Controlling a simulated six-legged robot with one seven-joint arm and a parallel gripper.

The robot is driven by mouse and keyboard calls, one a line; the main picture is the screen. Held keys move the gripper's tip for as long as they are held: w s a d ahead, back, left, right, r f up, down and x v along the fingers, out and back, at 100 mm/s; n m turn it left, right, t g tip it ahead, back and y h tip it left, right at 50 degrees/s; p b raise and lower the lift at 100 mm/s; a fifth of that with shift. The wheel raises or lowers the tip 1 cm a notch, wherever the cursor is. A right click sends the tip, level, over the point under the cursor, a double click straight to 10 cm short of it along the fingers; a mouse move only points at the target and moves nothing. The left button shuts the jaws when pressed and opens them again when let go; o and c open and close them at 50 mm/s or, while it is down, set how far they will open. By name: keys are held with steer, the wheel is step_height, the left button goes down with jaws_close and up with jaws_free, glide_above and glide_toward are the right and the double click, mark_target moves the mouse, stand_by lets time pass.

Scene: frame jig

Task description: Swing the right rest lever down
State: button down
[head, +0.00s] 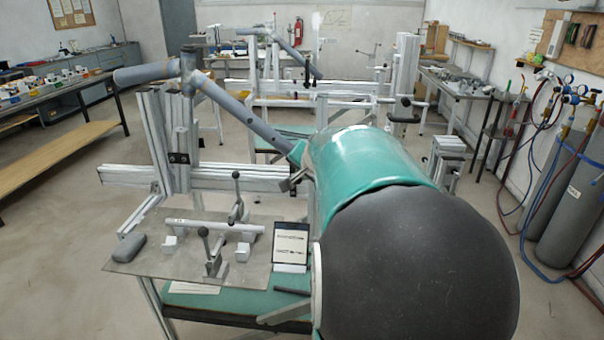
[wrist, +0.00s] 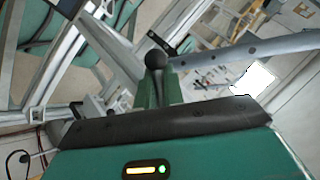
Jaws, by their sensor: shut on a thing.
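In the wrist view, my gripper (wrist: 155,92) shows as green fingers beyond the dark edge of the wrist housing. It is shut on a lever with a dark ball knob (wrist: 156,60), and the knob stands just above the fingertips. This fits the right rest lever, but most of its shaft and its pivot are hidden. In the head view my own teal and black arm covers the gripper and the held lever. The grey tube frame (head: 238,107) sits on the aluminium jig (head: 210,178) and slopes down to the right behind my arm.
A metal plate (head: 185,270) at the front left carries two upright clamp levers, a rear one (head: 237,197) and a front one (head: 208,247). A tablet (head: 291,246) stands by its right edge. Gas cylinders (head: 572,200) stand far right. The floor on the left is clear.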

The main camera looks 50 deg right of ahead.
steer(key=shift+w+a+f, duration=0.15)
steer(key=shift+a+f, duration=0.2)
steer(key=shift+a, duration=0.05)
steer(key=c, duration=1.5)
jaws_free()
steer(key=shift+r, duration=0.1)
steer(key=shift+d, duration=0.25)
steer(key=v, duration=1.4)
steer(key=shift+d, duration=0.15)
